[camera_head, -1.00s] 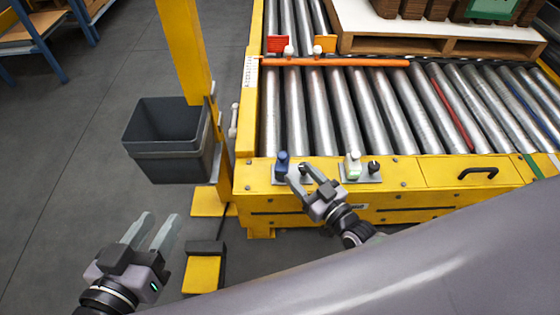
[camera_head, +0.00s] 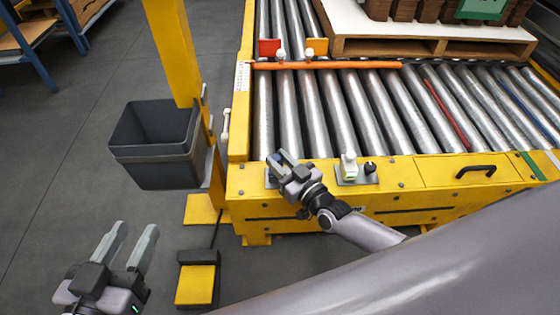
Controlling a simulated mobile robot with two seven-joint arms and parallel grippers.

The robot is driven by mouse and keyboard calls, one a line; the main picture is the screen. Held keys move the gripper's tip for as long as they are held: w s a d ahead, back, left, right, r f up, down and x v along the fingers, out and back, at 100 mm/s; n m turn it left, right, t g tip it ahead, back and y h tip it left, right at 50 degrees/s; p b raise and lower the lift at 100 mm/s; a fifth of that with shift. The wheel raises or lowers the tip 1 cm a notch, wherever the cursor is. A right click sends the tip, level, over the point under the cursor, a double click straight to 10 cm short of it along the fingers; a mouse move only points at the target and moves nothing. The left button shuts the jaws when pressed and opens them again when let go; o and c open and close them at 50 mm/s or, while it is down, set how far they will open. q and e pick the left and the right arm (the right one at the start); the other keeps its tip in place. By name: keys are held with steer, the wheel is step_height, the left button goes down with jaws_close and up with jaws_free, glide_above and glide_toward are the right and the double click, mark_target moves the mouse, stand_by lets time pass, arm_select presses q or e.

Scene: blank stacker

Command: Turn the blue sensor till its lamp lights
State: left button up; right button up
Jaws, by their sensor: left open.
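The blue sensor (camera_head: 271,173) is at the left end of the yellow conveyor's front ledge. It is almost wholly hidden by my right gripper (camera_head: 280,157), and only a small bluish patch shows beside the fingers. My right gripper is right over the sensor, its fingers close together there. I cannot tell whether they are closed on it. No lamp on the blue sensor can be made out. My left gripper (camera_head: 136,229) is open and empty at the lower left, over the floor and far from the sensor.
A white sensor (camera_head: 349,167) with a green patch and a black knob (camera_head: 370,168) stand just right of my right gripper. Behind lie steel rollers and an orange bar (camera_head: 330,65). A grey bin (camera_head: 155,150) hangs by the yellow post. A yellow pedal (camera_head: 196,285) is on the floor.

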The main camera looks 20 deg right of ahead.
jaws_close()
steer(key=shift+n+y, duration=0.3)
steer(key=shift+w+y, duration=0.1)
steer(key=shift+y, duration=0.2)
steer(key=shift+n+g+y, duration=0.6)
steer(key=shift+n+y, duration=0.1)
steer(key=o, duration=0.8)
jaws_free()
steer(key=shift+d, duration=0.1)
